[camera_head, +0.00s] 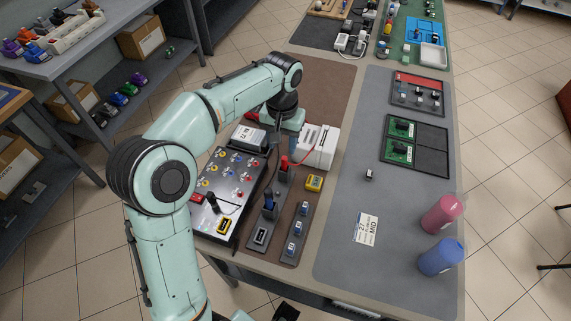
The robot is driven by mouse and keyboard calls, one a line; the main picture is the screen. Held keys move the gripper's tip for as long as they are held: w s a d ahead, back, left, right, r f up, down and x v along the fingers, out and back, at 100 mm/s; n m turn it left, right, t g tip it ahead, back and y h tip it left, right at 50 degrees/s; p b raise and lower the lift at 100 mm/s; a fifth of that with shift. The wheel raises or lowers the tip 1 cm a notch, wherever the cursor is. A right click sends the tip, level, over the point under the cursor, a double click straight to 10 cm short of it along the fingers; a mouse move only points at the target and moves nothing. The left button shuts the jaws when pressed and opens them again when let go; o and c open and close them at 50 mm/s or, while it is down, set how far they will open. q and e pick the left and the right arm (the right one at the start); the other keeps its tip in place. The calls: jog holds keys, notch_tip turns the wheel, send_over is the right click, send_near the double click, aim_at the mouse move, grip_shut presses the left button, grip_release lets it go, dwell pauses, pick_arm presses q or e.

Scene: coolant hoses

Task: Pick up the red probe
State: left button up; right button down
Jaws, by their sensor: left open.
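The red probe (284,163) stands upright in a dark holder (283,184) on the brown mat, with a red cable running off to its right.
A pink cylinder (442,214) and a blue cylinder (441,257) stand at the table's right edge. The grey mat (345,285) is mostly clear.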

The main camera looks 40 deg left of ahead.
aim_at(284, 158)
pick_arm(q)
jog(key=shift+w+f+b, duration=0.2)
jog(key=shift+f+b, duration=0.05)
jog(key=shift+f, duration=2.1)
jog(key=shift+w+f+b, duration=0.2)
jog(key=shift+f+b, duration=0.05)
jog(key=shift+f, duration=2.05)
jog(key=shift+c, duration=0.3)
grip_shut()
